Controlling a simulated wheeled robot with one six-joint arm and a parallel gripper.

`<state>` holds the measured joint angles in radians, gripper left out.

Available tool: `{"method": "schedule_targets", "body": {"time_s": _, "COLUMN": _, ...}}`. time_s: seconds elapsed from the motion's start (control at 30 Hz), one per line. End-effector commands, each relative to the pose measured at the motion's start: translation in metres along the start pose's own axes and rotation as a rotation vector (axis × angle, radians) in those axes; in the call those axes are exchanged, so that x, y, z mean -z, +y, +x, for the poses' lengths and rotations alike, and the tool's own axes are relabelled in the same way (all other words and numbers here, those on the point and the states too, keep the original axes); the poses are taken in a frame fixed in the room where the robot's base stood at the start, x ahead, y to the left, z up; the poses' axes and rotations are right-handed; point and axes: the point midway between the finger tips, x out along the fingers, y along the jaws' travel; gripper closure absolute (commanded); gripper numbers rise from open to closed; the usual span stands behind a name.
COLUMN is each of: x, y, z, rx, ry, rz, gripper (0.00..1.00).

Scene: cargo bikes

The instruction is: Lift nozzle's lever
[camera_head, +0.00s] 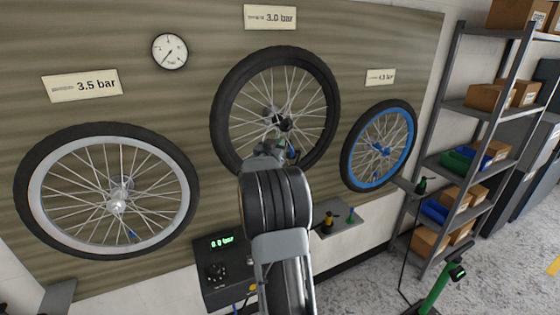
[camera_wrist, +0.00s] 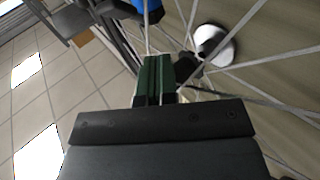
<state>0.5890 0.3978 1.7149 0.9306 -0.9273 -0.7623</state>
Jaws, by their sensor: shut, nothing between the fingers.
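My gripper (camera_wrist: 157,78) shows in the wrist view with its green finger pads together and nothing between them. It is in front of the spokes of a wheel. A small black piece (camera_wrist: 187,68) is just to the right of the fingertips. I cannot tell whether it is the nozzle or its lever, nor whether the fingers touch it. In the head view my arm reaches to the lower part of the middle wheel (camera_head: 222,125), and my gripper is mostly hidden behind it. A small blue part (camera_head: 291,154) shows there. No lever is clearly visible.
A grey-rimmed wheel (camera_head: 38,190) hangs at left, a blue-rimmed wheel (camera_head: 410,140) at right. The inflator box (camera_head: 222,270) reads 0.0 bar. A small shelf (camera_head: 345,226) holds small fittings. A shelving rack (camera_head: 480,105) and a green pump (camera_head: 436,290) stand at right.

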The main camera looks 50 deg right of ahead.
Motion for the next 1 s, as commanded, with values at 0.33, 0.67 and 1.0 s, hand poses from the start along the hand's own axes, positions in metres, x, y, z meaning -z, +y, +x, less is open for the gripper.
{"method": "schedule_targets", "body": {"time_s": 0.33, "x": -0.001, "y": 0.000, "z": -0.002, "rx": 0.000, "ry": 0.000, "rz": 0.000, "gripper": 1.00}}
{"method": "schedule_targets", "body": {"time_s": 0.67, "x": -0.002, "y": 0.009, "z": -0.032, "rx": 0.001, "ry": 0.001, "rz": 0.001, "gripper": 1.00}}
{"method": "schedule_targets", "body": {"time_s": 1.0, "x": -0.002, "y": 0.020, "z": -0.066, "rx": 0.002, "ry": 0.000, "rz": 0.001, "gripper": 1.00}}
